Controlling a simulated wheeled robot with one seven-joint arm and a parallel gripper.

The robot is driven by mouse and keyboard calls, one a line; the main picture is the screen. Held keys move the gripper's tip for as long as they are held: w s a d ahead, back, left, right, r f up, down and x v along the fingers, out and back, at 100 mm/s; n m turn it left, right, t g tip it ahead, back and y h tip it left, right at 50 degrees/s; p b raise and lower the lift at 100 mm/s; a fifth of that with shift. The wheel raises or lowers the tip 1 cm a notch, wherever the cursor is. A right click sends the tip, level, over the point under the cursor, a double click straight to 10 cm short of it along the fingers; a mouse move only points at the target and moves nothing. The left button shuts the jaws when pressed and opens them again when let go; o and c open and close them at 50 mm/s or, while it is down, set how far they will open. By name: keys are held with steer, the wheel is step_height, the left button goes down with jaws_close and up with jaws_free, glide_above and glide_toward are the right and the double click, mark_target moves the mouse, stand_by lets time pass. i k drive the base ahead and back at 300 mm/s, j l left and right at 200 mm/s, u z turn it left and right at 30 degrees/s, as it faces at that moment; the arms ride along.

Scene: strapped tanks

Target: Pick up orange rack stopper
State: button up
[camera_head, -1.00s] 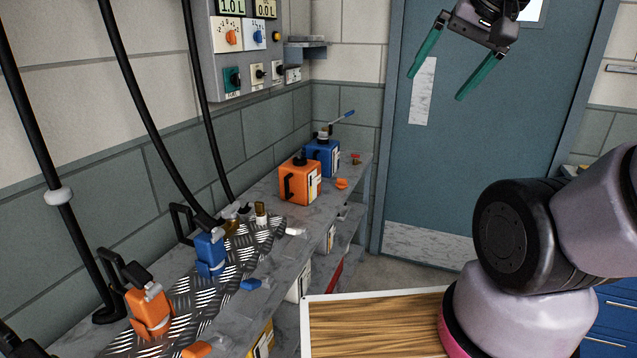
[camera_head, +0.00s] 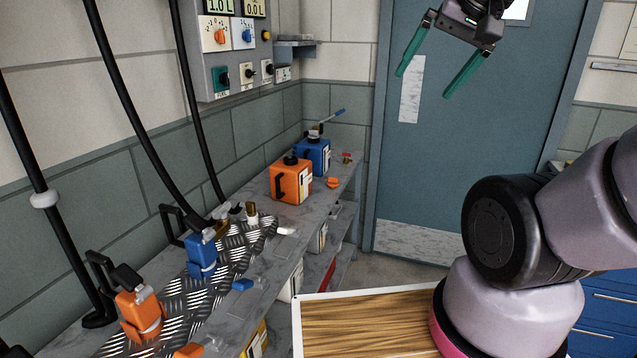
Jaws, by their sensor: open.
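A small orange piece (camera_head: 188,350), which looks like the orange rack stopper, lies at the bottom edge of the view by the front of the metal tread plate, partly cut off. A second small orange piece (camera_head: 333,182) lies on the shelf beside the orange tank (camera_head: 291,181); I cannot tell for certain which one is the rack stopper. My gripper (camera_head: 424,86) is raised at the upper right in front of the door, its two green fingers spread and empty. It is far from both orange pieces.
An orange nozzle (camera_head: 140,314) and a blue nozzle (camera_head: 201,256) stand on the tread plate (camera_head: 180,302), with black hoses nearby. A blue piece (camera_head: 243,285) lies by its edge. A blue tank (camera_head: 314,156) stands behind the orange one. A wooden tray (camera_head: 365,318) is at the lower middle.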

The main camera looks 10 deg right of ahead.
mark_target(332, 182)
steer(key=i+l+u, duration=0.2)
steer(key=i+l, duration=0.25)
steer(key=i+l+u, duration=0.2)
steer(key=i+l, duration=0.2)
steer(key=i+l+u, duration=0.2)
steer(key=i+l, duration=0.15)
steer(key=l, duration=0.3)
